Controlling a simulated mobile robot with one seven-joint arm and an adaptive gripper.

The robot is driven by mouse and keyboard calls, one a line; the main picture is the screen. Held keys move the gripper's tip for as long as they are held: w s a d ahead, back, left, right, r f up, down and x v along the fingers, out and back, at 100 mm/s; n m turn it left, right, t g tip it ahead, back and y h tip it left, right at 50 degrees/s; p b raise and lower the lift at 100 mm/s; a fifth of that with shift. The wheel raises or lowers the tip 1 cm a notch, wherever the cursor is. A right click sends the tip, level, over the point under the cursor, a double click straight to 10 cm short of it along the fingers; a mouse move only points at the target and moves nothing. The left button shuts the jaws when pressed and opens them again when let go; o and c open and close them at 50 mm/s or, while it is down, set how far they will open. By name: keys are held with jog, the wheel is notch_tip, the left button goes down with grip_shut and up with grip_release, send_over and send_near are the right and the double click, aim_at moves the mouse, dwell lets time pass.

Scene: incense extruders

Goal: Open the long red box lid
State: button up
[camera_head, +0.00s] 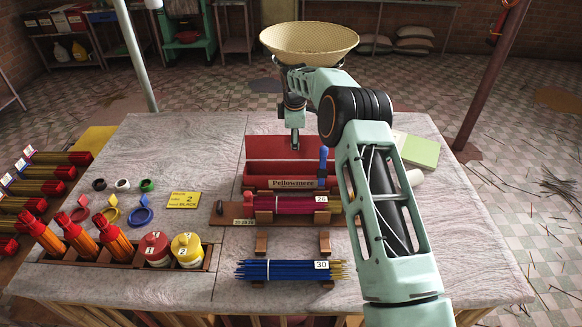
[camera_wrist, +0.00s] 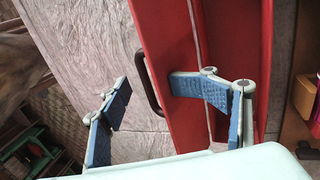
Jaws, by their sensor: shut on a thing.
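The long red box (camera_head: 262,178) stands on the marble-topped table, with a "Pellowmere" label on its front. Its red lid (camera_head: 265,147) is raised along the back, and the dark inside shows in front of it. In the wrist view, the lid (camera_wrist: 165,50) carries a dark handle (camera_wrist: 149,88), and the open box interior (camera_wrist: 225,35) lies to its right. My gripper (camera_head: 295,146) is at the lid's top edge. In the wrist view, my gripper (camera_wrist: 148,92) has one finger on each side of the handle and lid edge, shut on the lid; the exact contact is unclear.
Magenta sticks (camera_head: 285,204) on a wooden rack and a blue bundle (camera_head: 285,270) lie in front of the box. A blue tool (camera_head: 322,162) stands at its right end. Red and yellow bottles (camera_head: 187,249) stand at left. A green book (camera_head: 420,151) lies at right.

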jog(key=shift+w+a+f, duration=0.2)
jog(key=shift+w+f, duration=0.05)
jog(key=shift+w, duration=0.15)
jog(key=shift+c, duration=0.4)
jog(key=shift+a, duration=0.15)
jog(key=shift+c, duration=0.9)
jog(key=shift+a+r, duration=0.1)
jog(key=shift+r, duration=0.15)
jog(key=shift+c, duration=0.5)
jog(key=o, duration=0.3)
jog(key=shift+s, duration=0.1)
jog(key=shift+r+p, duration=1)
jog(key=shift+r, duration=2.35)
